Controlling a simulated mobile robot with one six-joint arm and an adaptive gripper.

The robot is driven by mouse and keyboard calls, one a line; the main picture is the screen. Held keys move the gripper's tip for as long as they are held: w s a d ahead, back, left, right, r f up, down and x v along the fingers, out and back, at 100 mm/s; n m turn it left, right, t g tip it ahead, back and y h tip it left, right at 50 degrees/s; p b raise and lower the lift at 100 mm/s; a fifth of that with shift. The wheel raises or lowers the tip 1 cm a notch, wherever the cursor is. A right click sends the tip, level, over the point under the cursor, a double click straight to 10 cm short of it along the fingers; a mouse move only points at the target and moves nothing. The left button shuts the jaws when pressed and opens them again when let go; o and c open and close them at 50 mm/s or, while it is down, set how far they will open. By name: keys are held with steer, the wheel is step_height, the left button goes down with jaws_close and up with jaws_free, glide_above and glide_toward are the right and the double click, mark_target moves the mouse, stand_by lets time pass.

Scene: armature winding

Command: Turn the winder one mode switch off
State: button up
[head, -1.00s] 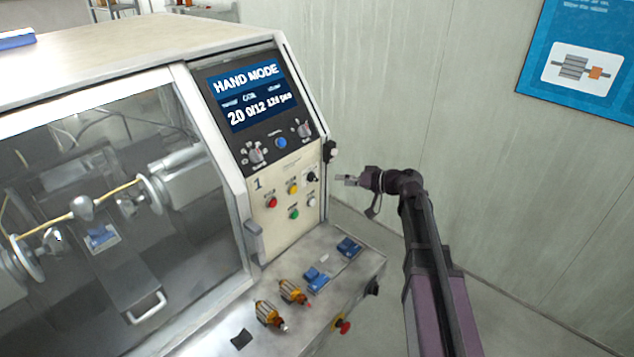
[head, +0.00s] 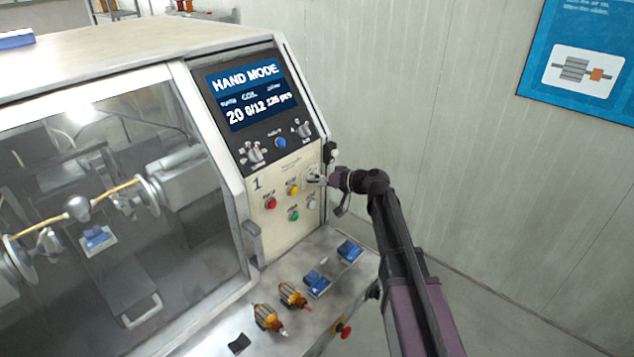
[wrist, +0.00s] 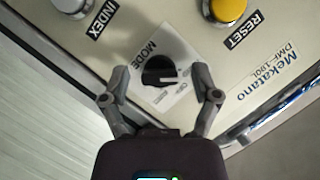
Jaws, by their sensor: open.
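The mode switch (wrist: 160,76) is a black rotary knob with a light pointer mark on a white plate labelled MODE in the wrist view. My gripper (wrist: 160,88) is open, with one finger on each side of the knob and visible gaps between fingers and knob. The winder's screen (head: 248,96) reads HAND MODE.
In the wrist view a yellow RESET button (wrist: 228,9) and a pale INDEX button (wrist: 70,5) flank the switch. A red button (head: 271,203) and a green button (head: 293,216) are on the panel. Below is a ledge with blue parts (head: 317,284) and wound armatures (head: 293,295).

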steer(key=shift+d, duration=0.1)
jaws_close()
steer(key=shift+f+m+b, duration=0.1)
steer(key=shift+m+b, duration=0.2)
steer(key=shift+b, duration=0.05)
steer(key=shift+m+g+y+b, duration=0.25)
steer(key=shift+m+y+b, duration=0.8)
steer(key=shift+m, duration=0.6)
steer(key=shift+m+g+y+b, duration=0.25)
steer(key=shift+m+y+b, duration=0.5)
steer(key=shift+m+b, duration=0.7)
steer(key=shift+m, duration=0.3)
